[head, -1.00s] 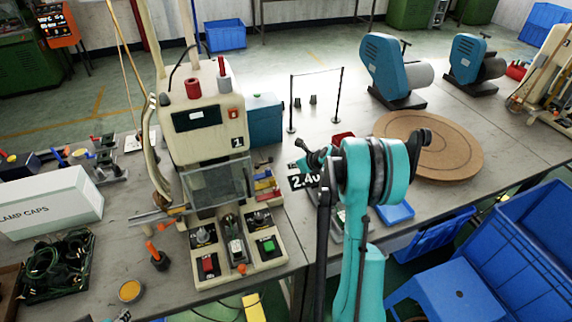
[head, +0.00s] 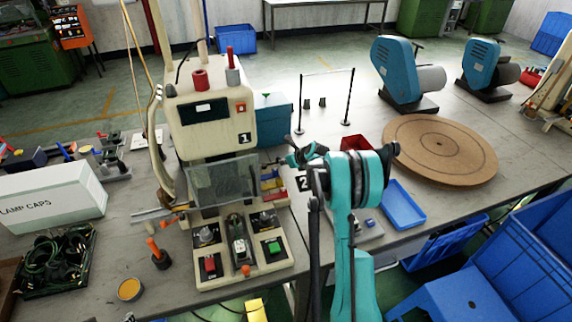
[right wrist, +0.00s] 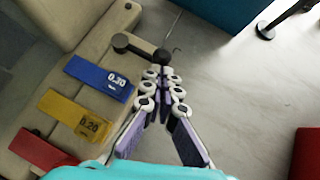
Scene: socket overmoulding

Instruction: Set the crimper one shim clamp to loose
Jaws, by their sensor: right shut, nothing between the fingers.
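Crimper one (head: 208,125) is the cream machine marked 1, left of centre in the head view. In the right wrist view, a black bar with round knobs (right wrist: 140,48), which looks like the shim clamp, sits at the machine's side, beyond the blue shim marked 0.30 (right wrist: 98,78). A yellow shim marked 0.20 (right wrist: 75,112) and a red shim (right wrist: 40,150) lie below it. My right gripper (right wrist: 163,78) is shut and empty, its tips close to the bar's right knob; I cannot tell whether they touch. The right gripper (head: 294,157) is beside the machine in the head view. My left gripper is out of view.
A teal box (head: 272,118) stands behind the machine. A red tray (head: 355,143), a blue tray (head: 403,205) and a round brown board (head: 440,150) are on the right. A white lamp caps box (head: 50,195) is on the left.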

